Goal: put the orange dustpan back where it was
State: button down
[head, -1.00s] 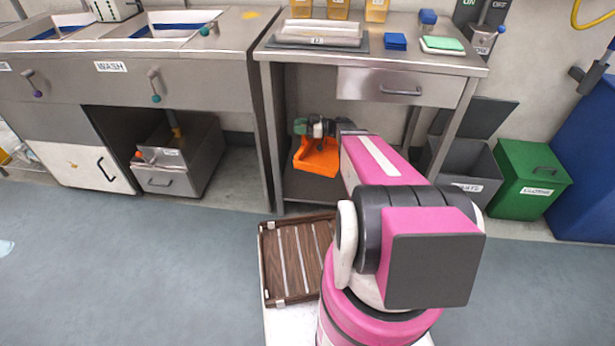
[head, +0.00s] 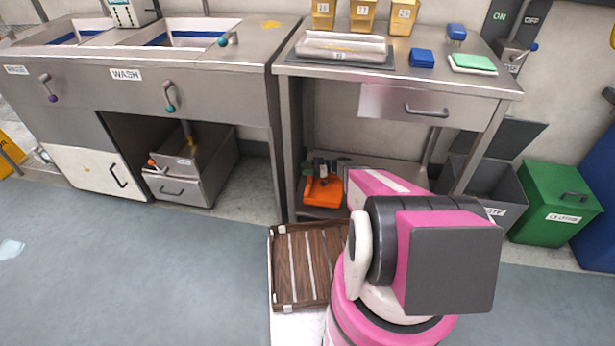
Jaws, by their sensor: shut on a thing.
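The orange dustpan (head: 322,195) is under the steel table with the drawer, towards its left legs, low over or on the lower shelf (head: 316,213). I cannot tell whether it rests on the shelf. My gripper (head: 317,174) is small and dark at the end of my outstretched pink arm. It is shut on the dustpan, just above and behind the orange pan. My arm hides part of the shelf to the right.
A wooden slatted tray (head: 299,291) is in front of the table. The grey bin (head: 492,182) and green bin (head: 546,205) stand at right. The wash sink (head: 200,90) unit is at left. The table's legs and drawer (head: 425,107) bound the space around the arm.

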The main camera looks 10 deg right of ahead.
jog(key=shift+f, duration=2)
jog(key=c, duration=0.7)
grip_release()
